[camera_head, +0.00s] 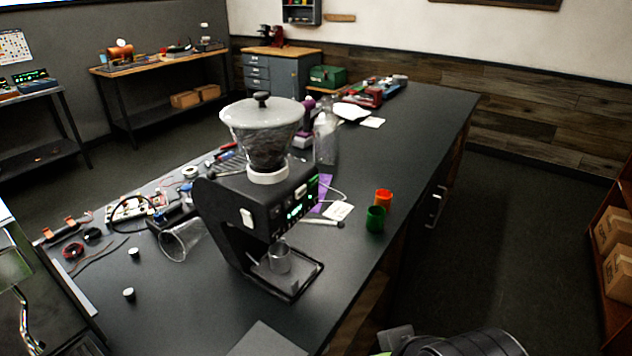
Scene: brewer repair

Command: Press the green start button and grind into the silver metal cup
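A black coffee grinder (226,205) with a clear hopper (262,145) and grey lid stands upright on the dark workbench. Its front panel (298,205) shows small green lit marks; I cannot tell which is the start button. The silver metal cup (279,257) stands upright on the grinder's tray (297,283), below the front panel. What is inside the cup cannot be made out. A dark rounded part at the bottom right edge looks like my own arm, well apart from the grinder. No gripper fingertips can be seen.
A clear bottle (326,140) stands behind. Floor right of the bench is open.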

